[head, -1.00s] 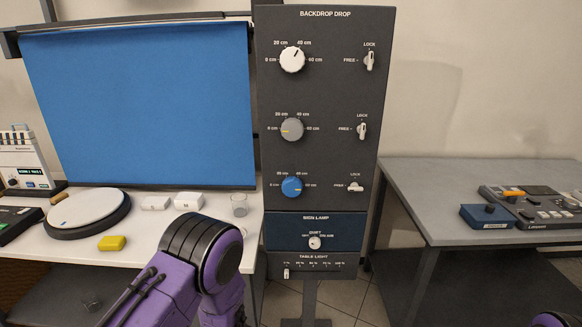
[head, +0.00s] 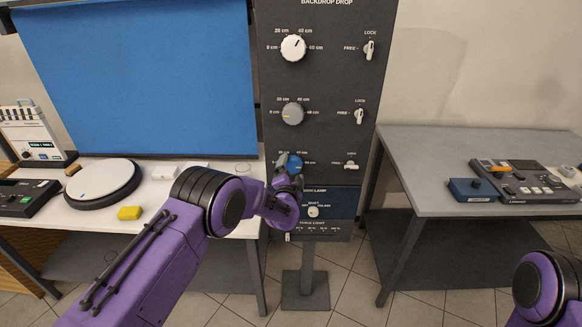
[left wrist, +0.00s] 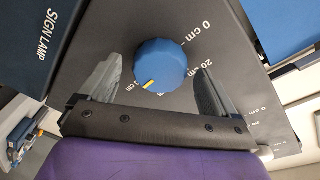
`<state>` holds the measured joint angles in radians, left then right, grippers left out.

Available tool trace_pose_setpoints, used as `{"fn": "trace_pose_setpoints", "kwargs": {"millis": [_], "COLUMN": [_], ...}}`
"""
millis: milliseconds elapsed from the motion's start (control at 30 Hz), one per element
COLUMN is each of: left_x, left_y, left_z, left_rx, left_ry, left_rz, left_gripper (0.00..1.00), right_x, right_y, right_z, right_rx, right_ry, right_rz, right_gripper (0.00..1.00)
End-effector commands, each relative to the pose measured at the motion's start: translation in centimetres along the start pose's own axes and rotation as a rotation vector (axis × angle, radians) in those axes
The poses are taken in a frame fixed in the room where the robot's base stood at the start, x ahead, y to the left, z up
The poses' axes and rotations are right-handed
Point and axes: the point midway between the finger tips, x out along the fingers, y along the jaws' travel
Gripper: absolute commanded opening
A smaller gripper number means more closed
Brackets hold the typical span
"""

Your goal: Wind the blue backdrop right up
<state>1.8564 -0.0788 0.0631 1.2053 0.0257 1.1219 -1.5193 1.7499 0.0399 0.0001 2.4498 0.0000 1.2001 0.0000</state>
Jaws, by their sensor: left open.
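The blue backdrop (head: 140,80) hangs unrolled at the back left, its lower edge just above the table. The blue knob (left wrist: 163,65) is the lowest knob on the backdrop panel (head: 327,90); in the head view it shows partly above my gripper. My left gripper (head: 287,182) is open at this knob. In the left wrist view its fingers stand on either side of the knob, with gaps showing. The knob's yellow pointer faces away from the 0 cm mark, towards a partly hidden label. The lever (head: 350,167) in its row lies sideways, towards FREE. My right gripper is out of view.
A white knob (head: 293,48) and a grey knob (head: 292,113) sit above, their levers upright at LOCK. The sign lamp knob (head: 313,211) is close below my gripper. Tables stand left and right of the panel, the right one holding a control deck (head: 524,180).

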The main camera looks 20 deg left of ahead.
Motion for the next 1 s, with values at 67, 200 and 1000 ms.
{"fn": "trace_pose_setpoints", "kwargs": {"millis": [67, 200, 1000], "left_x": [0.5, 0.8, 0.7], "left_y": [-0.1, 0.0, 0.3], "left_z": [0.1, 0.1, 0.3], "left_rx": [-0.001, 0.0, -0.092], "left_ry": [-0.001, -0.001, 0.006], "left_rz": [-0.001, 0.0, -0.009], "left_gripper": [0.91, 0.91, 0.35], "right_x": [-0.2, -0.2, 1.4], "right_y": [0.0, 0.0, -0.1], "right_z": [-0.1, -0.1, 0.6], "right_rx": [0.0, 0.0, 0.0], "right_ry": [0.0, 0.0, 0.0], "right_rz": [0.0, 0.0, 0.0], "right_gripper": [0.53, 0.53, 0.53]}}
